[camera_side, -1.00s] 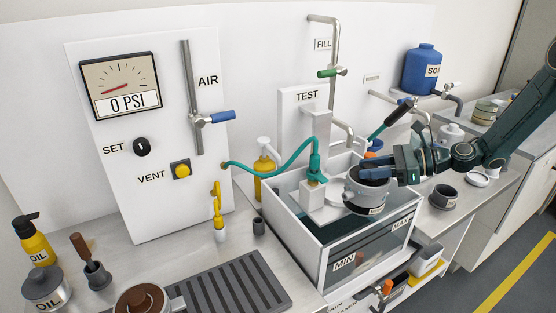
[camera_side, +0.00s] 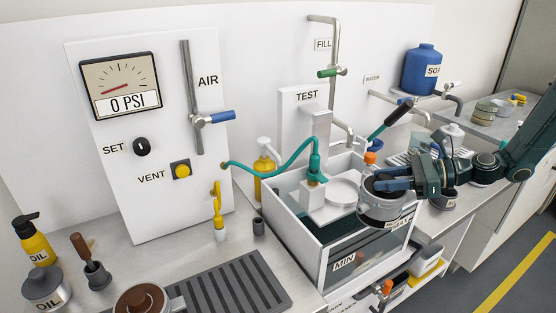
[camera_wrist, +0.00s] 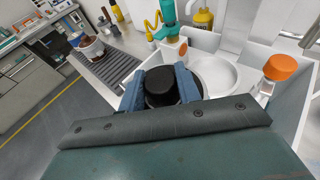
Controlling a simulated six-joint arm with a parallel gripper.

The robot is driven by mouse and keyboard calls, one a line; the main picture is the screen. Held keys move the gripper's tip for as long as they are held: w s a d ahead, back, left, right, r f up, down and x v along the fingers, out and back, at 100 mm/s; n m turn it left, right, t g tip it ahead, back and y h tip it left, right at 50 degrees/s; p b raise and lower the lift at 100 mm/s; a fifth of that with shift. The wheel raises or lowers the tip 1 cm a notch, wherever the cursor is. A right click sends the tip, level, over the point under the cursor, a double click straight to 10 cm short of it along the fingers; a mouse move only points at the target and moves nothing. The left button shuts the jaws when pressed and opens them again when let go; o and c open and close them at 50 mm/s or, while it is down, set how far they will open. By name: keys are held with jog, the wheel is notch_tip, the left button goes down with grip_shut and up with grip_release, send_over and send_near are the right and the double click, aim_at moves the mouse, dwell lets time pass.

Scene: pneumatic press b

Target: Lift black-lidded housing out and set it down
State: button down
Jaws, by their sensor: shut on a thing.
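The black-lidded housing (camera_side: 380,207) is a grey metal cylinder with a label. It hangs at the front right wall of the white test tank (camera_side: 287,222), in front of the MAX marking. My gripper (camera_side: 381,183) is shut on its black lid from the right. In the wrist view the black lid (camera_wrist: 160,88) sits between the blue fingers of my gripper (camera_wrist: 161,90). The white round platform (camera_side: 343,191) inside the tank is bare. The housing's underside is hidden.
A teal hose (camera_side: 280,160) runs to the test fitting. An orange-topped part (camera_side: 370,158) stands at the tank's back right corner. A black grate (camera_side: 228,291) lies left of the tank.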

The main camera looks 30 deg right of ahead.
aim_at(370, 178)
jog(key=shift+s+a+r, duration=0.1)
jog(key=shift+s, duration=0.95)
jog(key=shift+w, duration=0.2)
jog(key=shift+w+m+t+h, duration=0.5)
jog(key=shift+w+m+h, duration=0.1)
jog(key=shift+w, duration=0.35)
jog(key=shift+w+r+m+t+h, duration=0.25)
jog(key=shift+w+m+t+h, duration=0.35)
jog(key=shift+w, duration=0.55)
jog(key=shift+w+a+r+m+t+h, duration=0.15)
jog(key=shift+w+m+h, duration=0.25)
jog(key=shift+h, duration=0.05)
jog(key=shift+w+a+r+m+t+h, duration=0.15)
jog(key=shift+w+m+h, duration=0.25)
jog(key=shift+h, duration=0.05)
jog(key=shift+w+a+r+m+t+h, duration=0.15)
jog(key=shift+w+m+t+h, duration=0.05)
jog(key=shift+m+h, duration=0.25)
jog(key=shift+w+a+r+m+t+h, duration=0.2)
jog(key=shift+m+h, duration=0.15)
jog(key=shift+h, duration=0.2)
jog(key=shift+r, duration=0.1)
